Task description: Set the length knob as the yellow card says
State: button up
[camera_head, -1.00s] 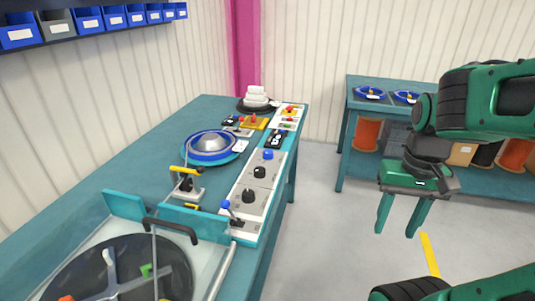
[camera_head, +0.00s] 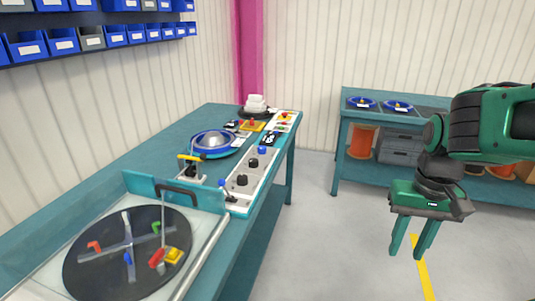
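My gripper (camera_head: 412,240) hangs at the right over the open floor, fingers down, apart and empty. It is well away from the bench. A pale control panel (camera_head: 250,180) lies along the bench's right edge. Two black knobs show on it, a nearer knob (camera_head: 242,180) and a farther knob (camera_head: 254,163), with a blue knob (camera_head: 262,150) beyond them. I cannot tell which is the length knob; their markings are too small to read. Yellow patches with red buttons (camera_head: 252,125) show at the panel's far end. I cannot make out a yellow card for certain.
The teal bench (camera_head: 250,245) carries a blue reel (camera_head: 213,142), a yellow-topped device (camera_head: 190,165) and a dark turntable (camera_head: 85,255) behind a clear guard. Blue bins (camera_head: 65,40) hang above. A second bench (camera_head: 345,125) stands at the back right. The floor between is clear.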

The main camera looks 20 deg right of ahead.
aim_at(262, 149)
jog(key=z, duration=0.4)
jog(key=i, duration=1.1)
jog(key=u, duration=0.45)
